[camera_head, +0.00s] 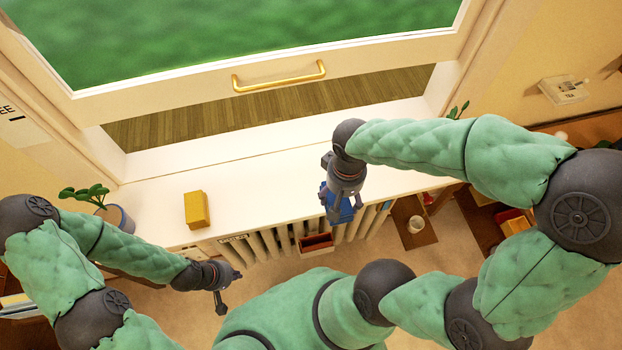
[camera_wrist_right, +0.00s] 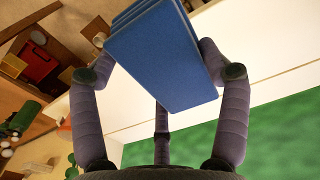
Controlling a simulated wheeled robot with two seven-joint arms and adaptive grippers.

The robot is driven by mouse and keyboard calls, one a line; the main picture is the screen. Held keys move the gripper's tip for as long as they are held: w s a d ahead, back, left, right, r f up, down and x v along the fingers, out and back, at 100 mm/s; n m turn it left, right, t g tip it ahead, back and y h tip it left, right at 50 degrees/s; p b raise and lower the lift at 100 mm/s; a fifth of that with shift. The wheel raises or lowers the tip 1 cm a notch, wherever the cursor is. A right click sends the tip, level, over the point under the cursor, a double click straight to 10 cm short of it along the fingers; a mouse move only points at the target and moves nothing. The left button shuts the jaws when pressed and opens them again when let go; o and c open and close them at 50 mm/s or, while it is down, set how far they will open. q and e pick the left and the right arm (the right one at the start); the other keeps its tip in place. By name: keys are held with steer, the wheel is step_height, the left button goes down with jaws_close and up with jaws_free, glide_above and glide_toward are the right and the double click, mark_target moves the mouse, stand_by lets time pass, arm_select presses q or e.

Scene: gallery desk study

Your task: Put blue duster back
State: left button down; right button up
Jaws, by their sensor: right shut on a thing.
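The blue duster (camera_head: 345,212) is a blue block held in my right gripper (camera_head: 341,204), above the front edge of the white sill. In the right wrist view the blue duster (camera_wrist_right: 165,60) fills the upper middle, with the fingers of my right gripper (camera_wrist_right: 165,75) closed around it. My left gripper (camera_head: 231,287) is empty, its fingers spread apart, in front of the radiator at lower left. A yellow block (camera_head: 197,210) lies on the sill to the left.
The white sill (camera_head: 265,185) is clear between the yellow block and my right gripper. A potted plant (camera_head: 115,216) stands at its left end. A white radiator (camera_head: 270,243) with a small red-brown box (camera_head: 317,244) is below. A brown tray with a cup (camera_head: 416,224) is to the right.

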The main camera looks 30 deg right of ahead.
steer(key=w+f, duration=0.3)
steer(key=w, duration=0.1)
steer(key=w+d+f+b, duration=0.1)
steer(key=w+f, duration=0.2)
steer(key=w, duration=0.1)
steer(key=w+f, duration=0.2)
steer(key=w, duration=0.2)
steer(key=shift+d+f, duration=0.3)
steer(key=shift+f, duration=0.1)
steer(key=shift+w+f+b, duration=0.3)
steer(key=shift+f, duration=1.6)
steer(key=shift+f+b, duration=0.1)
steer(key=shift+b, duration=0.25)
steer(key=shift+f, duration=0.1)
steer(key=o, duration=1.1)
